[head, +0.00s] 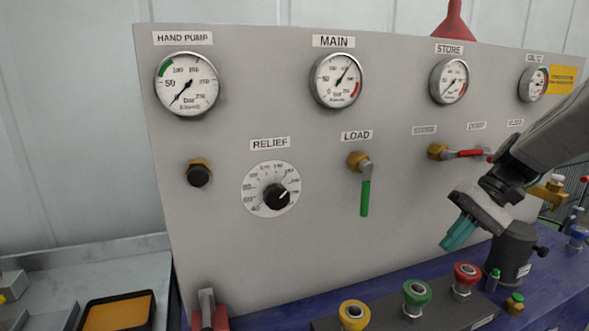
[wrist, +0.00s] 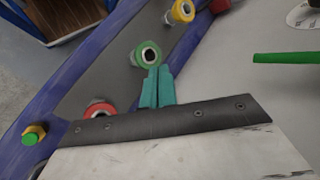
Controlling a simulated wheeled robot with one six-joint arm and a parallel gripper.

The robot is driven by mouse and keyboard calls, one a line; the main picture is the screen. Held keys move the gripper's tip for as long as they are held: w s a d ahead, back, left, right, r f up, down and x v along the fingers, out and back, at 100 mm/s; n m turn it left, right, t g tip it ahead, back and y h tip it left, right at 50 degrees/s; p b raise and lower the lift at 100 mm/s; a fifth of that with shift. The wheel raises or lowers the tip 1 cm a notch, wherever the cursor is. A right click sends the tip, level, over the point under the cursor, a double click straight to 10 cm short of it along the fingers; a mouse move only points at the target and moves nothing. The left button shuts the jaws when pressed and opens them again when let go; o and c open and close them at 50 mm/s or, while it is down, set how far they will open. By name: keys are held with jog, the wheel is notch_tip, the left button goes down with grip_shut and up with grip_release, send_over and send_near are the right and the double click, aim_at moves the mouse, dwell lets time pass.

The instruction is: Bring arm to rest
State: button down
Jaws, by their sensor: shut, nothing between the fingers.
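My gripper (head: 458,233) is at the right of the head view, in front of the grey panel (head: 310,210), with its teal fingers together and nothing between them. The fingers point down and to the left, above the row of coloured fittings. In the wrist view my gripper (wrist: 156,85) shows its closed teal fingers in front of the strip that carries the fittings, overlapping the lower edge of the green fitting (wrist: 147,55). I cannot tell from this whether they touch it.
A yellow fitting (head: 353,314), a green one (head: 416,295) and a red one (head: 466,278) stand below the panel. A dark cylinder (head: 512,252) stands close right of my gripper. A green-handled LOAD valve (head: 365,197) and red-handled valve (head: 465,153) stick out from the panel.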

jog(key=s+a+n+t+h, duration=0.1)
jog(key=s+h, duration=0.3)
jog(key=s, duration=0.7)
jog(key=s+a+r+t+h, duration=0.1)
jog(key=s+a+t+h, duration=0.1)
jog(key=s, duration=0.9)
jog(key=shift+s+a+r+n+t+h, duration=0.3)
jog(key=shift+s+a+n+h, duration=0.1)
jog(key=shift+a+h, duration=0.65)
